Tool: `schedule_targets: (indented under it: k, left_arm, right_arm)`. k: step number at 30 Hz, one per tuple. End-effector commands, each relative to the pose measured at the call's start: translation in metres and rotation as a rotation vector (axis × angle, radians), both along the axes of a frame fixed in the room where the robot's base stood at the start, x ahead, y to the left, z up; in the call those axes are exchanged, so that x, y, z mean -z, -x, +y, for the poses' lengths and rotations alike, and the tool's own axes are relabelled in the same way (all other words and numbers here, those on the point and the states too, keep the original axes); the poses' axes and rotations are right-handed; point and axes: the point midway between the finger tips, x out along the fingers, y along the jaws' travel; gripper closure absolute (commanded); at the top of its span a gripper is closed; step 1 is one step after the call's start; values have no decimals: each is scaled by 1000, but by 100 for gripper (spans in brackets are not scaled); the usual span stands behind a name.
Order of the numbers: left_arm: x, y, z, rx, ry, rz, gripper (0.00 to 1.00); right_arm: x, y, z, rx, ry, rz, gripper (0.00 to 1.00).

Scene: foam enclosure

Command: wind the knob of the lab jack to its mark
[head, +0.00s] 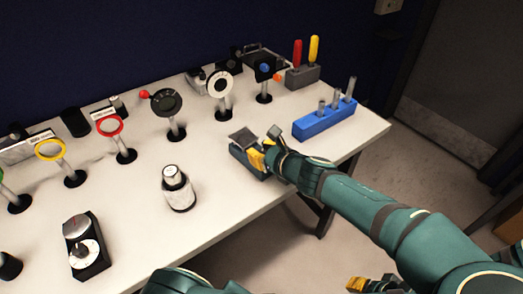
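The lab jack (243,138) stands near the table's front right edge, with a grey top plate and a dark blue-green body. My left gripper (262,152), with yellow parts, is right at the jack's right side, touching or very close to it. Its wrist covers that side of the jack. The knob and its mark cannot be made out. Whether the fingers are closed on the knob cannot be told. My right gripper (372,285) is low at the bottom edge, away from the table and cut off by the frame. Its finger opening cannot be seen.
A blue block with grey posts (325,122) stands right of the jack. A grey holder (303,76) with red and yellow handles is behind. Several post-mounted dials and rings line the back. A silver cylinder (178,188) and black dial box (86,245) stand left; clear tabletop lies between.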

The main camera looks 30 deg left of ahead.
Motion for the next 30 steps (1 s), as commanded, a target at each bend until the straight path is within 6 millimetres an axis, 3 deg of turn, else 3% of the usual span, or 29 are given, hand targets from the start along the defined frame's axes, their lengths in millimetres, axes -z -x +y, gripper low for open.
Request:
schedule_targets:
  k: [11, 18, 30]
  left_arm:
    - [-2, 0, 0, -51, 2, 4, 100]
    - [-5, 0, 1, -193, 5, 5, 100]
    - [-4, 1, 1, -560, 6, 3, 100]
  right_arm:
    - [-16, 2, 0, -1, -1, 6, 53]
    - [-52, 7, 1, -3, -4, 18, 53]
    - [-109, -14, -3, 34, 7, -30, 53]
